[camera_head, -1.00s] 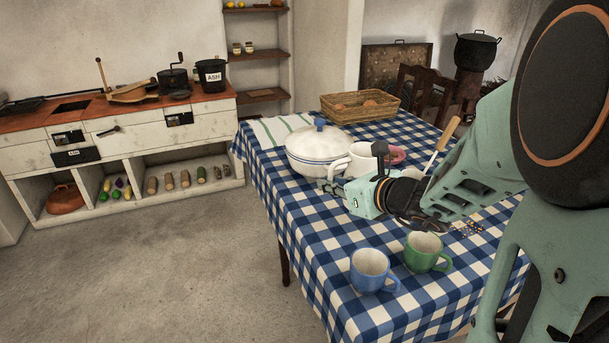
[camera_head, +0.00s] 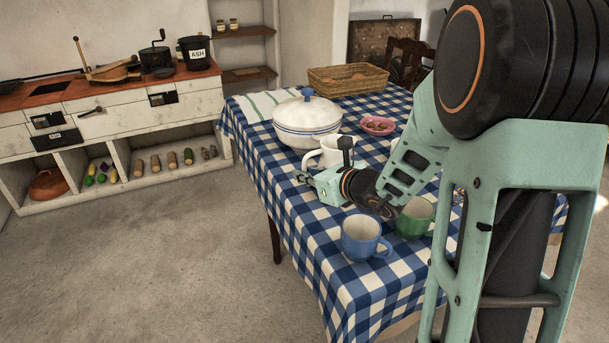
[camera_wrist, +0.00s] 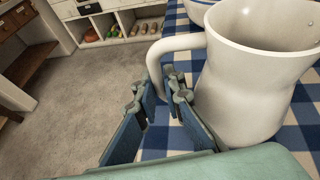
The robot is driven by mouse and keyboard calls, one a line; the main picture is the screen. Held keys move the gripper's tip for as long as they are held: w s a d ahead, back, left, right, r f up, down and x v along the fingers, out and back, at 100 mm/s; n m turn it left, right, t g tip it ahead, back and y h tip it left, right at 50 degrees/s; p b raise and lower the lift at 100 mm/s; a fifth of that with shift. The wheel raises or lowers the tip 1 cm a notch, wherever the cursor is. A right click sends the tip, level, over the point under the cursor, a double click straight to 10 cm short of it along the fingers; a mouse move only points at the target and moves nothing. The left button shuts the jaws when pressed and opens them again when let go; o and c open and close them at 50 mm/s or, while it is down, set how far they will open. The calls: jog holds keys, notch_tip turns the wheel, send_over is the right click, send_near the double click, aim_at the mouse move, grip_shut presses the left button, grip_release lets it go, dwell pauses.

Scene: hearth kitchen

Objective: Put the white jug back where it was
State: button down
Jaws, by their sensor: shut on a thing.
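The white jug (camera_head: 332,148) is over the checked table, just in front of the tureen; my arm partly covers it. It looks upright. In the wrist view the jug (camera_wrist: 255,75) fills the right side, with its handle (camera_wrist: 160,58) running down between the fingers. My gripper (camera_head: 303,177) is at the handle side, near the table's left edge. In the wrist view my gripper (camera_wrist: 164,92) is shut on the handle's lower part. I cannot tell whether the jug's base touches the cloth.
A lidded white tureen (camera_head: 306,117) stands close behind the jug. A pink bowl (camera_head: 378,125) is to the right and a wicker basket (camera_head: 347,80) is at the back. A blue mug (camera_head: 362,238) and a green mug (camera_head: 414,217) stand in front, close to my arm.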

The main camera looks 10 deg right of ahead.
jog(key=shift+f, duration=0.15)
jog(key=c, duration=2)
grip_release()
jog(key=shift+c, duration=0.2)
jog(key=shift+s+d+r, duration=0.15)
jog(key=shift+r, duration=0.15)
jog(key=p+v, duration=0.2)
jog(key=v, duration=0.9)
jog(key=shift+s+p, duration=0.25)
jog(key=shift+p, duration=0.1)
jog(key=shift+d, duration=0.15)
